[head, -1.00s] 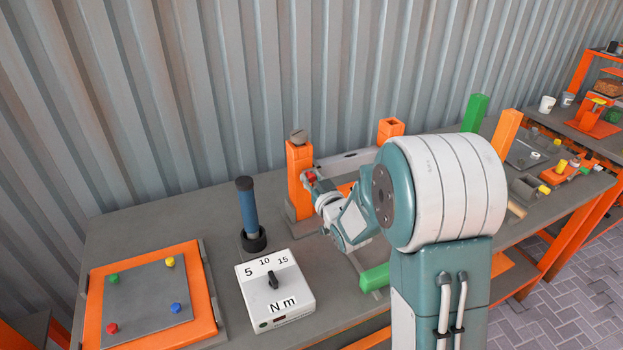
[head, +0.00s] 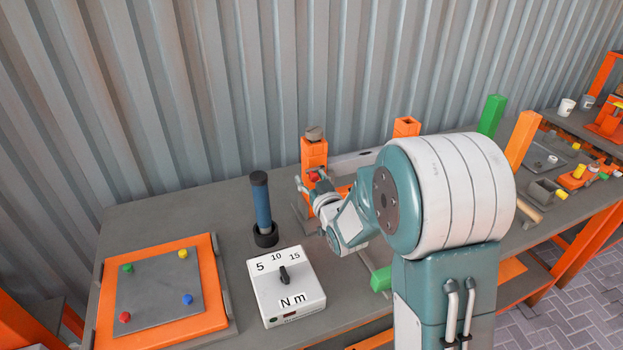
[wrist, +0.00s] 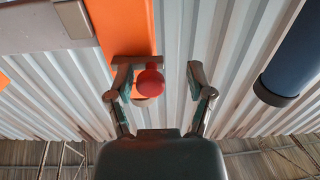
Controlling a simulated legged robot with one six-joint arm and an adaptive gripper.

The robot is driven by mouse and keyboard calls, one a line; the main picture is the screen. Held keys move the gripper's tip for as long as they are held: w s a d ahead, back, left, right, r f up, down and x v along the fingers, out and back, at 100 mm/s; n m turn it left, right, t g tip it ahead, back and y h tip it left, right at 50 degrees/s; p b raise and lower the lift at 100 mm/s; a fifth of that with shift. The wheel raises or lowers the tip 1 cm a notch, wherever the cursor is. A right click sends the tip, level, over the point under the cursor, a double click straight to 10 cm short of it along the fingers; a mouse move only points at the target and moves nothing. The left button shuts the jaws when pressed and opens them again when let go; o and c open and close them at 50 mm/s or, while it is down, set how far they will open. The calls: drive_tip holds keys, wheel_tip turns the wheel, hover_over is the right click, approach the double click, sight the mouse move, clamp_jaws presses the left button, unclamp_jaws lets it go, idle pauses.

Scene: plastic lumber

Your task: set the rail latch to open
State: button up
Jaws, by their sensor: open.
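The rail latch shows as a round red knob (head: 314,176) on the front of an orange post (head: 314,152). The knob also shows close up in the wrist view (wrist: 150,83), in front of a short dark bar below the orange post (wrist: 125,28). My gripper (head: 313,186) is at the knob. In the wrist view my gripper (wrist: 158,76) is open, one finger on each side of the knob. The knob sits nearer the left finger, with a clear gap to the right finger. I cannot tell whether the left finger touches it.
A blue upright cylinder (head: 260,200) stands left of the post. A white torque box (head: 286,292) with a dial is in front of it. An orange-framed board (head: 215,295) with coloured knobs lies at the left. A corrugated wall (head: 150,90) closes the back.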

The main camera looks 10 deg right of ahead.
drive_tip(key=shift+s+d, duration=0.15)
drive_tip(key=shift+s, duration=0.1)
drive_tip(key=s+d, duration=0.1)
drive_tip(key=s, duration=0.6)
drive_tip(key=shift+w, duration=0.1)
drive_tip(key=s+r+g+h, duration=0.1)
drive_tip(key=s+g, duration=0.3)
drive_tip(key=s, duration=0.5)
drive_tip(key=s+d+r+m+g+h, duration=0.1)
drive_tip(key=s+r+g, duration=0.2)
drive_tip(key=s, duration=0.6)
drive_tip(key=s+d+r+m+g+h, duration=0.1)
drive_tip(key=s+r+g, duration=0.1)
drive_tip(key=s+g, duration=0.3)
drive_tip(key=s, duration=0.4)
drive_tip(key=shift+s+d+r, duration=0.2)
drive_tip(key=shift+s+r, duration=0.1)
drive_tip(key=shift+r, duration=0.05)
